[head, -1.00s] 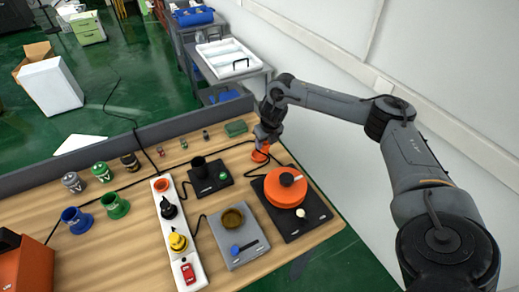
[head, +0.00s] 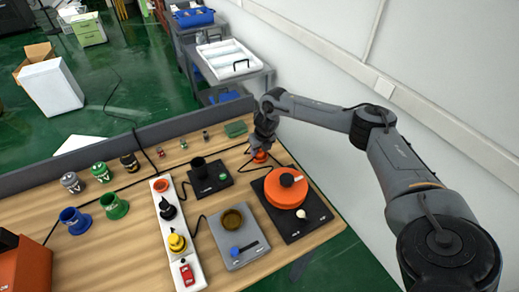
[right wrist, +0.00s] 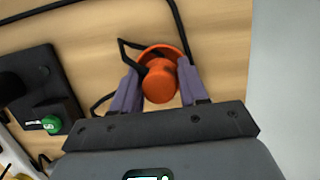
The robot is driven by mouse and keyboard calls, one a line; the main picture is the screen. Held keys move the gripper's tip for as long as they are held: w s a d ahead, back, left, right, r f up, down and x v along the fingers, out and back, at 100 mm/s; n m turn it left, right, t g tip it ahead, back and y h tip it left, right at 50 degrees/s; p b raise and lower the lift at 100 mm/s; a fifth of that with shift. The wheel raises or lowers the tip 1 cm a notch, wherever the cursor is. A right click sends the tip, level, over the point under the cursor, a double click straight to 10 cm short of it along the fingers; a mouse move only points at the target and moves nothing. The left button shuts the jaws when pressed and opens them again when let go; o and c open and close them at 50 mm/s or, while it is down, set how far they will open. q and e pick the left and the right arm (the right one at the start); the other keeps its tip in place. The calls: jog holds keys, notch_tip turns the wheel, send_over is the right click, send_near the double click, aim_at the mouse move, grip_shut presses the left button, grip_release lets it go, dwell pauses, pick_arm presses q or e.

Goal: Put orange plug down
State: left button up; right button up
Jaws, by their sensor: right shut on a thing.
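The orange plug (head: 259,157) is at the back right of the wooden table in the head view, behind the orange-topped device. My right gripper (head: 262,146) is above it, pointing down. In the right wrist view, the two fingers of the gripper (right wrist: 160,88) are on either side of the plug's orange knob (right wrist: 160,80), shut on it. The plug's wider orange rim shows behind the knob. The plug looks upright at or very near the table top; I cannot tell if it touches. My left gripper is not in view.
A black base with an orange round device (head: 286,190) stands in front of the plug. A white power strip (head: 163,205) has an orange-rimmed socket at its far end. A black device with a green button (head: 221,176) is left of the plug. Black cables lie around the plug.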

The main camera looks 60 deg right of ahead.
jog(key=shift+f, duration=0.2)
jog(key=o, duration=1.1)
jog(key=shift+r, duration=0.1)
jog(key=shift+s+r, duration=0.1)
jog(key=shift+r, duration=0.5)
jog(key=p+v, duration=0.1)
jog(key=v, duration=1)
jog(key=shift+p, duration=0.3)
